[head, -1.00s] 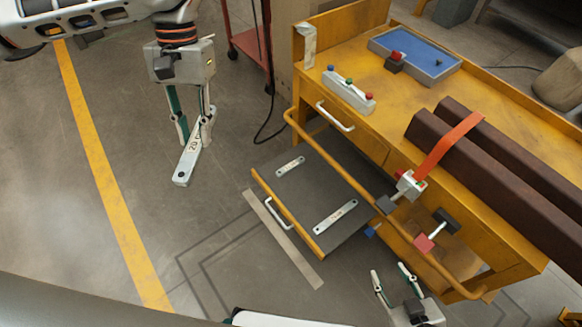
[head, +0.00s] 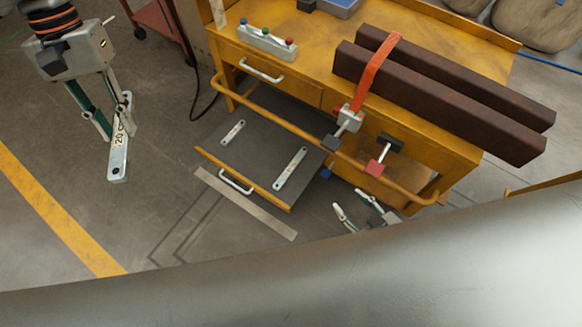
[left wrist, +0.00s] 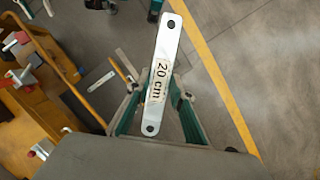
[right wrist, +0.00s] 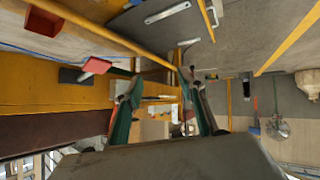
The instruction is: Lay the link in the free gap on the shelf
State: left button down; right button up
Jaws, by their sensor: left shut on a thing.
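My left gripper (head: 113,118) is shut on the link (head: 118,166), a pale metal bar marked 20 cm with a hole at each end. In the left wrist view the link (left wrist: 163,70) stands lengthwise between the fingers. They hang over bare floor, left of the shelf. The shelf (head: 256,144) is a dark pulled-out board with a yellow front edge. A short link (head: 232,132) lies on its left part and a longer link (head: 290,168) on its right part, with bare surface between them. My right gripper (head: 352,204) is open and empty, right of the shelf.
The yellow bench (head: 310,62) stands behind the shelf, with a yellow rail (head: 270,118) above it. Clamps (head: 378,160) with coloured ends stick out right of the shelf. Dark beams (head: 440,95) lie on the bench top. Floor left of the shelf is clear.

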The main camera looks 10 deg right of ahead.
aim_at(119, 141)
pick_arm(q)
jog(key=shift+r, duration=0.1)
pick_arm(e)
jog(key=shift+r, duration=0.1)
pick_arm(q)
jog(key=shift+r+p, duration=0.3)
jog(key=shift+r, duration=0.05)
jog(key=r+p, duration=0.2)
jog(key=s+r+p, duration=0.1)
jog(key=r+p, duration=0.1)
jog(key=p, duration=0.1)
jog(key=shift+s+r, duration=0.2)
jog(key=shift+s+r+p, duration=0.35)
jog(key=shift+s+p, duration=0.05)
jog(key=shift+p, duration=0.7)
jog(key=shift+s+p, duration=0.25)
jog(key=shift+p, duration=0.3)
jog(key=shift+f, duration=0.15)
pick_arm(e)
jog(key=shift+m, duration=0.3)
jog(key=r, duration=0.1)
jog(key=s+r, duration=0.1)
jog(key=r, duration=0.1)
jog(key=a+r, duration=0.1)
jog(key=shift+s+r, duration=0.15)
jog(key=shift+r, duration=0.1)
pick_arm(q)
jog(key=shift+f, duration=0.1)
pick_arm(e)
jog(key=shift+r, duration=0.2)
